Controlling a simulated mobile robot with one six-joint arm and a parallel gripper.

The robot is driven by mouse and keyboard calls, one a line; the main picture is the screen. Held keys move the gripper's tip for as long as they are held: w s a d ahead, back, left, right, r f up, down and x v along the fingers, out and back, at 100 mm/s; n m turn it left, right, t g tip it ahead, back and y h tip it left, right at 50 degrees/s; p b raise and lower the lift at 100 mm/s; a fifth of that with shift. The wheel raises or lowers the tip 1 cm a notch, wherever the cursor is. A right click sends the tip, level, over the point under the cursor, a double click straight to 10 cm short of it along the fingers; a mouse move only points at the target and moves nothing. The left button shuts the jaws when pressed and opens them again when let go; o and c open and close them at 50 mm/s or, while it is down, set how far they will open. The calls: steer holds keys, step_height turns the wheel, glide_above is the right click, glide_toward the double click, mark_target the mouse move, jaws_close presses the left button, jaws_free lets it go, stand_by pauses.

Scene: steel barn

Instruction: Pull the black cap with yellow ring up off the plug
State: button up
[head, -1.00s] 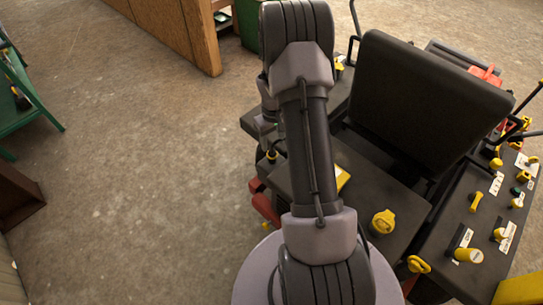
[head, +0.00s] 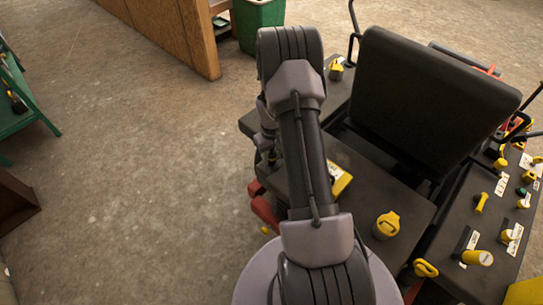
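My arm stands in front of the machine in the head view, with its wrist hanging down behind the upper link. My gripper (head: 268,147) is small, dark and partly hidden by my own arm at the left edge of the machine's dark deck. A small dark piece with a bit of yellow (head: 272,158) shows right at the gripper's tip. It looks like the black cap with yellow ring, but it is mostly covered. I cannot tell whether the fingers touch it or close on it. The plug under it is hidden.
A black seat back (head: 425,105) rises right of my arm. A yellow-topped cap (head: 386,225) stands on the deck, and another (head: 336,71) is behind. A control panel (head: 490,225) with yellow levers is at right. Red parts (head: 263,208) jut out at left.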

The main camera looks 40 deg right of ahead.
jaws_close()
step_height(320, 180, up, 4)
steer(key=shift+f+p, duration=0.2)
steer(key=shift+p, duration=1.05)
steer(key=shift+w+f, duration=0.1)
steer(key=o, duration=1.1)
jaws_free()
step_height(320, 180, up, 18)
steer(key=p, duration=0.6)
steer(key=shift+f, duration=0.25)
